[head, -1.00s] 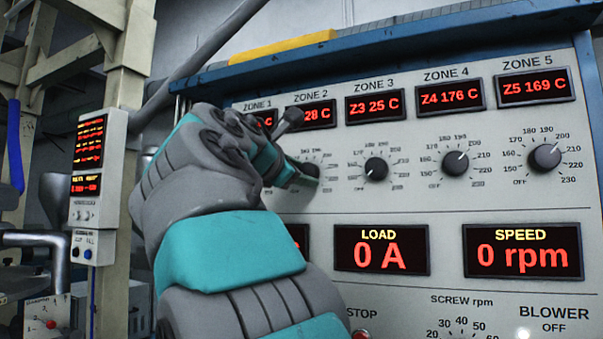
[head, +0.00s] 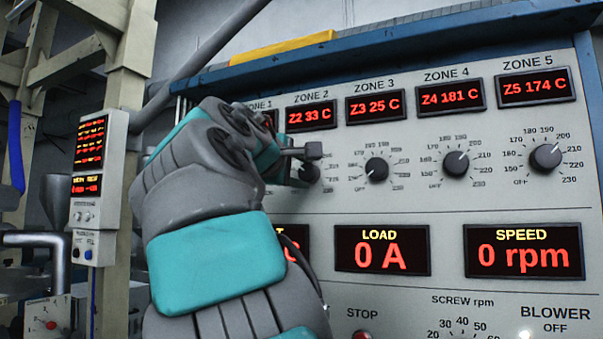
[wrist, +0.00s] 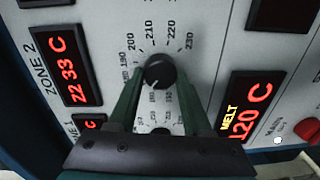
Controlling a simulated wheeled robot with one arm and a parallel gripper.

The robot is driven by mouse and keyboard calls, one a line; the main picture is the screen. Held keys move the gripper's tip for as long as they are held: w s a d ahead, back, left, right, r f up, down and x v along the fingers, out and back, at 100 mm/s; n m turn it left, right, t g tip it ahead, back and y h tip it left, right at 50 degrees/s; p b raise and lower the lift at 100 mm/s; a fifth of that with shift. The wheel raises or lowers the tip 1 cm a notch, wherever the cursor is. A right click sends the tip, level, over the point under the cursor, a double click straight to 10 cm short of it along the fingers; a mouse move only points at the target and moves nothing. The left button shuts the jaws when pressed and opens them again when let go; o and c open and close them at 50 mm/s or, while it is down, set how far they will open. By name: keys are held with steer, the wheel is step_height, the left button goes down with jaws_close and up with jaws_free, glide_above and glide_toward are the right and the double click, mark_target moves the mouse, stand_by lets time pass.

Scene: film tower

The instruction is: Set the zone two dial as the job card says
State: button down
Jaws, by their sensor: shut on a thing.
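The zone two dial (head: 311,173) is a black round knob under the red "Z2 33 C" display (head: 311,116) in the head view. In the wrist view the same dial (wrist: 159,70) sits between the two green fingers of my gripper (wrist: 160,86), which is shut on it. The scale numbers 190 to 230 show around it; its exact setting is hard to read. In the head view my gripper (head: 296,172) reaches the dial from the left, and my wrist hides the zone one dial and part of the zone two scale. No job card can be made out.
The zone three dial (head: 376,170), zone four dial (head: 456,163) and zone five dial (head: 545,157) stand to the right. Below are the load display (head: 382,250) and speed display (head: 522,250), and a red stop button (head: 362,336). A small control box (head: 98,187) hangs at left.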

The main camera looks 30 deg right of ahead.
steer(key=shift+d+f+m, duration=0.1)
steer(key=shift+m, duration=0.5)
steer(key=shift+c, duration=1.7)
jaws_free()
steer(key=shift+s, duration=0.1)
steer(key=v, duration=0.7)
steer(key=shift+s+a, duration=0.2)
steer(key=shift+a, duration=0.15)
steer(key=shift+b, duration=0.3)
